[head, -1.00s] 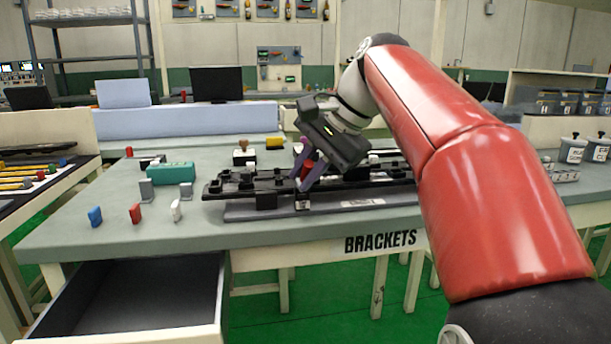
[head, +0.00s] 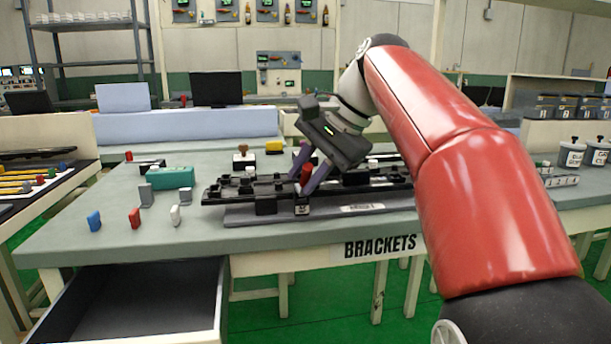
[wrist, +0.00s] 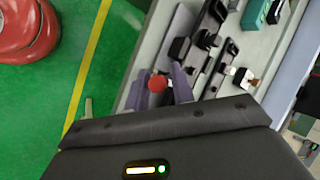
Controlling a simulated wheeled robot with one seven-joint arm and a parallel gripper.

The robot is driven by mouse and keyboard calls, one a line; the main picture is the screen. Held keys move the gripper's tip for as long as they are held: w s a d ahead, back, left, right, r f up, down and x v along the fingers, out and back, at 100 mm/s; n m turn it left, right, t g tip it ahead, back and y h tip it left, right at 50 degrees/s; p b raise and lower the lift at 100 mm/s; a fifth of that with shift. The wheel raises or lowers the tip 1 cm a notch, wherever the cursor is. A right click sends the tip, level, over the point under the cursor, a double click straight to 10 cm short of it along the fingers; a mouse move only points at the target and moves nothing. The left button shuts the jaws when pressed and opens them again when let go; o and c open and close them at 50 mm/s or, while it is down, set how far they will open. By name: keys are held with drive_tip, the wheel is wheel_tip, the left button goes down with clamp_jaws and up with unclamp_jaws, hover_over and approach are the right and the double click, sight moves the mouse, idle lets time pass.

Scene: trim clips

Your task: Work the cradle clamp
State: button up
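The cradle clamp (head: 302,205) is a dark block with a white label and a red handle (head: 307,174), on the front edge of a long black rail fixture (head: 240,190). My gripper (head: 310,177) points down over it, with its purple fingers apart on either side of the red handle. In the wrist view the round red handle end (wrist: 157,84) shows between the two fingers (wrist: 160,90), with what looks like a small gap to the right finger. The clamp's lower part is hidden there.
Blue, red and white clips (head: 135,217) stand at the bench's left front, with grey clips and a teal block (head: 172,177) behind. An open drawer (head: 135,300) juts out below.

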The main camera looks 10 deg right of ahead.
drive_tip(key=v, duration=0.7)
drive_tip(key=shift+s+d, duration=0.1)
drive_tip(key=shift+d, duration=0.05)
